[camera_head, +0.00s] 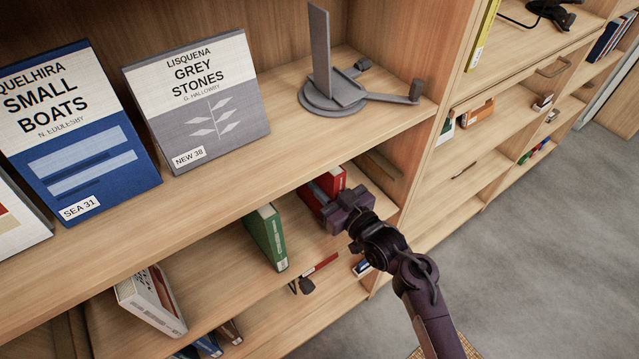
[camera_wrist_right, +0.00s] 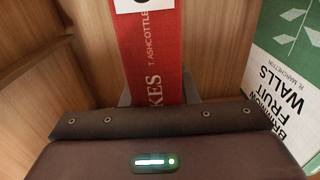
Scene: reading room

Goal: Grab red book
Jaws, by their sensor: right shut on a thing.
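The red book (camera_head: 328,182) stands on the middle shelf, under the display shelf, partly hidden by my right gripper (camera_head: 322,193). My right gripper reaches in from the lower right and is shut on the red book. In the right wrist view the book's red spine (camera_wrist_right: 151,45) runs up from between the fingers, with white lettering and a white label at the top. The fingertips (camera_wrist_right: 158,92) are mostly hidden behind the dark gripper body. My left gripper is not in view.
A green book (camera_head: 265,237) stands left of the red one; its cover fills the right of the wrist view (camera_wrist_right: 290,60). A white book (camera_head: 152,300) is further left. Above, the display shelf (camera_head: 250,180) holds upright books and a grey stand (camera_head: 335,90). A wooden side panel (camera_head: 410,150) is close right.

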